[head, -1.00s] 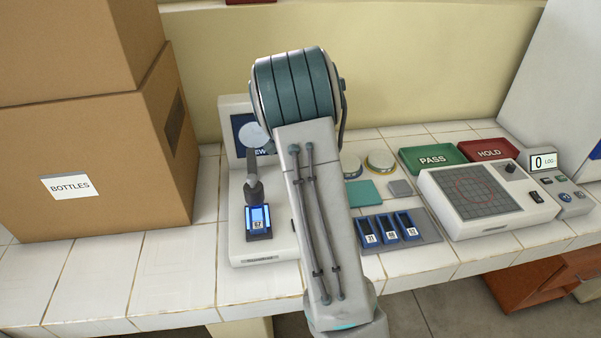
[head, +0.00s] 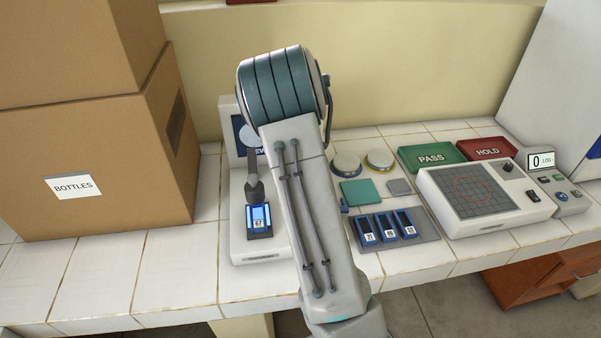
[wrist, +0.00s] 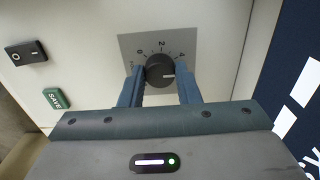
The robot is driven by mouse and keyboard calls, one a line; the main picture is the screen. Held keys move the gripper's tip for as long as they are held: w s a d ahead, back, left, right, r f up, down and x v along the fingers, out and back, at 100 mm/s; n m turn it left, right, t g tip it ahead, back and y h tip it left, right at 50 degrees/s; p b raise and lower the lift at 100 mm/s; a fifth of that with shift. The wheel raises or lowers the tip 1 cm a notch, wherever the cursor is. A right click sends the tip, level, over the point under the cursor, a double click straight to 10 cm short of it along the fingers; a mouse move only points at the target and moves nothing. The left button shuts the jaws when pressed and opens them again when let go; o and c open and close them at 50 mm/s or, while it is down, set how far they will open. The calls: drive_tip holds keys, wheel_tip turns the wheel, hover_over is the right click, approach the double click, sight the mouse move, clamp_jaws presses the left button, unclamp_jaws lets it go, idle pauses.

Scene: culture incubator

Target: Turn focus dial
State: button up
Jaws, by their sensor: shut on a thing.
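The focus dial (wrist: 160,72) is a round black knob on a grey plate (wrist: 128,46) marked 0, 2 and 4. Its white pointer line points right, just below the 4. In the wrist view my gripper (wrist: 160,86) has one blue finger on each side of the dial, shut on it. In the head view the white microscope-like device (head: 243,222) stands on the bench, with a lit blue slide holder (head: 258,218) on it. My arm hides the dial and the fingers there.
In the wrist view a black rocker switch (wrist: 26,53) and a green SAVE button (wrist: 56,98) lie left of the dial. Large cardboard boxes (head: 110,170) stand left on the bench. A slide rack (head: 425,232) and a gridded device (head: 520,208) are to the right.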

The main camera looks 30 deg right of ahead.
drive_tip(key=shift+r, duration=0.1)
drive_tip(key=o, duration=1)
drive_tip(key=shift+c, duration=0.2)
wheel_tip(320, 180, up, 14)
drive_tip(key=shift+b, duration=0.45)
drive_tip(key=s+a+n+t, duration=0.1)
drive_tip(key=s+a+n, duration=0.6)
drive_tip(key=s+n, duration=0.3)
drive_tip(key=s+a+n+t, duration=0.2)
drive_tip(key=s+a+n, duration=0.6)
drive_tip(key=s, duration=0.8)
drive_tip(key=n, duration=0.3)
drive_tip(key=shift+s+a, duration=0.25)
